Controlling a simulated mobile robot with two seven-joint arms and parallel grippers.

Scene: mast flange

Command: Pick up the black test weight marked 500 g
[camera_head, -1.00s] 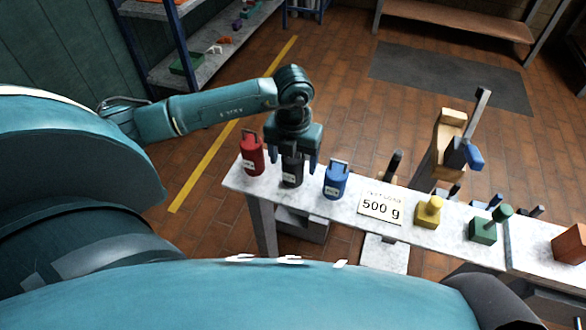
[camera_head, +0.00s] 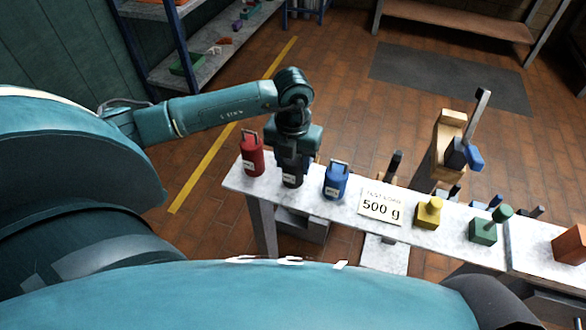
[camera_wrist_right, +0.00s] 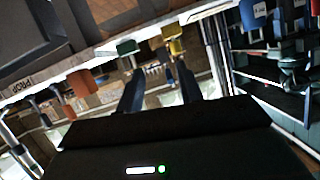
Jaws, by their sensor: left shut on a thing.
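The black test weight (camera_head: 292,181) stands upright on the narrow light bench, between the red weight (camera_head: 252,155) and the blue weight (camera_head: 336,180). Its pale label is too small to read. My left gripper (camera_head: 293,165) points down over it and is shut on its upper part, which the fingers hide. The weight appears to rest on the bench. My right gripper shows in the right wrist view (camera_wrist_right: 160,80), its two dark fingers apart with nothing between them.
A sign reading 500 g (camera_head: 381,206) lies right of the blue weight. Yellow (camera_head: 428,213), green (camera_head: 484,231) and orange (camera_head: 570,244) blocks stand further right on the bench (camera_head: 455,228). A wooden stand with a clamp (camera_head: 448,145) rises behind it.

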